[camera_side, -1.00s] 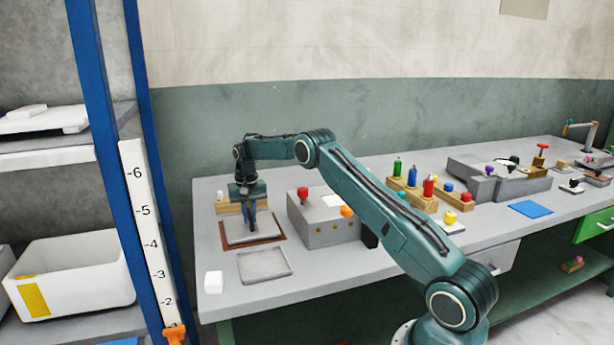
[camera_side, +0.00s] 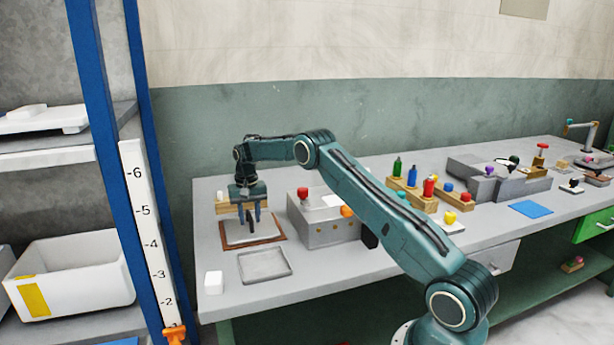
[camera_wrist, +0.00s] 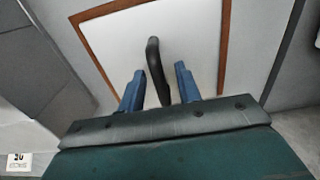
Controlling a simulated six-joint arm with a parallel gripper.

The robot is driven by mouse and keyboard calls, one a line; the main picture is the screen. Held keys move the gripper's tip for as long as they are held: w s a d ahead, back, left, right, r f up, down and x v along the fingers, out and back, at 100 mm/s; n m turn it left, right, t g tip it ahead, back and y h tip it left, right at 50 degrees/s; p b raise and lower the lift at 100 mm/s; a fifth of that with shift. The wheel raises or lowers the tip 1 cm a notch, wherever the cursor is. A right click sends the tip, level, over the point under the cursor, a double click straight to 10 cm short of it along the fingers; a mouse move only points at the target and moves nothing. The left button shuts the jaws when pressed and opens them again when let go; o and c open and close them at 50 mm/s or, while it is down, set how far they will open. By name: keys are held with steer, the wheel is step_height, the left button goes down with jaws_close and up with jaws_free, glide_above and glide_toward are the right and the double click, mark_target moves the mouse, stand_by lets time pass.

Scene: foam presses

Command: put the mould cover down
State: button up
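The mould cover (camera_side: 236,234) is a pale flat plate with a dark upright handle (camera_wrist: 155,66). It lies flat inside a brown frame (camera_side: 276,239) on the bench, and fills much of the wrist view (camera_wrist: 195,40). My gripper (camera_side: 250,211) is over the cover, pointing down. It is open, with one blue finger on each side of the handle and a gap on both sides in the wrist view. The fingers hide part of the handle in the side view.
A shallow grey tray (camera_side: 264,265) lies in front of the frame, with a white block (camera_side: 213,282) to its left. A grey box (camera_side: 325,230) with a red knob (camera_side: 303,193) stands close on the right. A wooden block (camera_side: 225,208) is behind.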

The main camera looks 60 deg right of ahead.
mark_target(249, 215)
step_height(249, 215, up, 12)
stand_by(0.6)
stand_by(0.5)
steer(key=s+a+r+n+t, duration=0.3)
steer(key=s+a+r+n, duration=0.1)
steer(key=s+a+r, duration=1.25)
steer(key=s+a+f+n+t, duration=0.1)
steer(key=s+a+f, duration=0.1)
steer(key=s, duration=0.6)
steer(key=s+a+f+n, duration=0.2)
steer(key=s+a, duration=0.2)
steer(key=s, duration=0.4)
steer(key=s+a+f+n+t, duration=0.1)
steer(key=s+a, duration=0.3)
steer(key=s, duration=0.4)
steer(key=shift+f+n+t, duration=0.3)
steer(key=shift+f+n, duration=0.15)
steer(key=shift+n, duration=0.05)
